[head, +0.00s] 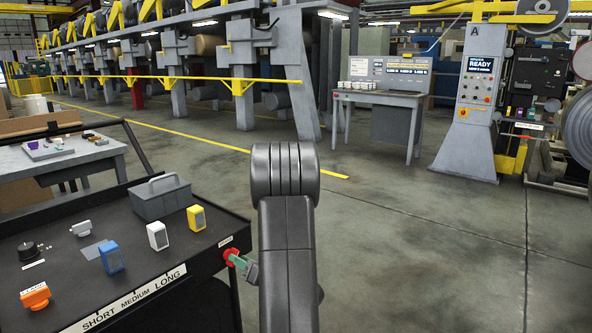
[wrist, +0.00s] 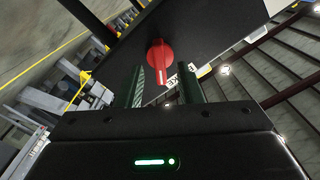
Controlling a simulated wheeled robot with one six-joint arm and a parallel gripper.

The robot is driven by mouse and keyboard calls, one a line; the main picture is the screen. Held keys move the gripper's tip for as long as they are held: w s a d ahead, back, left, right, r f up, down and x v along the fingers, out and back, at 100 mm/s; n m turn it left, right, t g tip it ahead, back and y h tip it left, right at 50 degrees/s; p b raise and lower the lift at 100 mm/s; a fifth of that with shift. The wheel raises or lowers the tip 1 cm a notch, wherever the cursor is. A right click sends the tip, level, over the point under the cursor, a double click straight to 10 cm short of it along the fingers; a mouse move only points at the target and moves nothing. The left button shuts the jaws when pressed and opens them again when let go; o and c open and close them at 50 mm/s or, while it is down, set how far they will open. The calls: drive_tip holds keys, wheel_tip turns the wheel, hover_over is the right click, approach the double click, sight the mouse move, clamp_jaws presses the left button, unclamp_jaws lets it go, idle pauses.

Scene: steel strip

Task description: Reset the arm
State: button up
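My gripper (wrist: 161,68) shows in the wrist view with its two dark green fingers apart and a gap between them. A red round piece with a narrow stem (wrist: 160,54) shows in that gap, at or just beyond the fingertips. I see clear space between the stem and each finger, and cannot tell the exact depth. In the head view, the red piece (head: 231,256) is at the right side of the black cart (head: 215,262), beside a small label. A green finger of my gripper (head: 241,263) is close by; my arm hides most of the gripper.
The cart top carries a grey box with a handle (head: 160,197) and yellow (head: 196,218), white (head: 158,236), blue (head: 111,257) and orange (head: 36,297) items. A control pillar (head: 474,95) and grey desk (head: 377,97) stand farther back. Floor right of my arm is clear.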

drive_tip(key=shift+w+a+n+b, duration=0.1)
drive_tip(key=shift+a+n+b, duration=0.15)
drive_tip(key=shift+n+b, duration=0.8)
drive_tip(key=shift+w+a+n+b, duration=0.1)
drive_tip(key=shift+a+n+b, duration=0.1)
drive_tip(key=shift+n, duration=1.6)
drive_tip(key=shift+w+a+n+b, duration=0.1)
drive_tip(key=shift+a+n+b, duration=0.15)
drive_tip(key=shift+n+b, duration=0.8)
drive_tip(key=shift+r+n+p, duration=0.1)
drive_tip(key=shift+n+p, duration=0.3)
drive_tip(key=shift+d, duration=0.1)
